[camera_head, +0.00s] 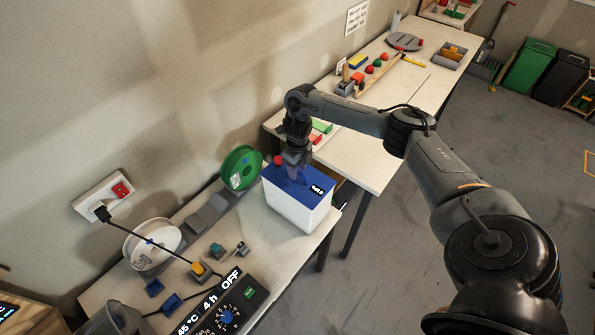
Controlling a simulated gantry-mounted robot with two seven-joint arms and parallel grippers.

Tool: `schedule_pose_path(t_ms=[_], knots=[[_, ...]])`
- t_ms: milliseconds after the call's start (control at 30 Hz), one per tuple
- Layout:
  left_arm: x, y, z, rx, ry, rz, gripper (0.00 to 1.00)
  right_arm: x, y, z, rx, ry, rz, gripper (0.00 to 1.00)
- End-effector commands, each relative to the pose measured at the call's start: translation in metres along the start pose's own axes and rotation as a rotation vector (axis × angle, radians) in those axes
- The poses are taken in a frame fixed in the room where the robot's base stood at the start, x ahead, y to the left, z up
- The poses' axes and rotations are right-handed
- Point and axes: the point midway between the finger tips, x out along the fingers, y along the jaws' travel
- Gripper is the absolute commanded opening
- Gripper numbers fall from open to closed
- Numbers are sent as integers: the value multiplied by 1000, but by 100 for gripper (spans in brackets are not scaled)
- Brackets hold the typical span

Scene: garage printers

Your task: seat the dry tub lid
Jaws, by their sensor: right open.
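The dry tub (295,208) is a white box at the right end of the near table. Its blue lid (302,193) lies on top of it and looks roughly level; I cannot tell whether its edges are fully down. My right gripper (293,172) points down at the far-left part of the lid and is open. It hides part of the lid, and I cannot tell whether the fingertips touch it. My left gripper is out of view.
A green spool (241,167) stands left of the tub, against the wall. A white spool (152,244), small blocks and a dryer unit with a dial (228,318) are on the same table. A second table (385,140) with tools and coloured parts runs beyond the tub.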

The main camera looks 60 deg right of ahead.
Motion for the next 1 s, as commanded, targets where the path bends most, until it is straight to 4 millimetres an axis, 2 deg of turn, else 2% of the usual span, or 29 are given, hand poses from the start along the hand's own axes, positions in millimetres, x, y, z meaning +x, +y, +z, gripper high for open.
schedule_pose_path(t_ms=[100, 400, 600, 1000], knots=[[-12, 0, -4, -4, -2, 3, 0, -28, 0, 2, -1, -5, -1, 46], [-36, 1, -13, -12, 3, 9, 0, -73, 0, 1, 0, -3, -1, 46], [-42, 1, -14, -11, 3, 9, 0, -85, 0, 0, -1, -1, 0, 46], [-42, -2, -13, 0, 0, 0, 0, -86, 1, 0, 0, -1, 0, 46]])
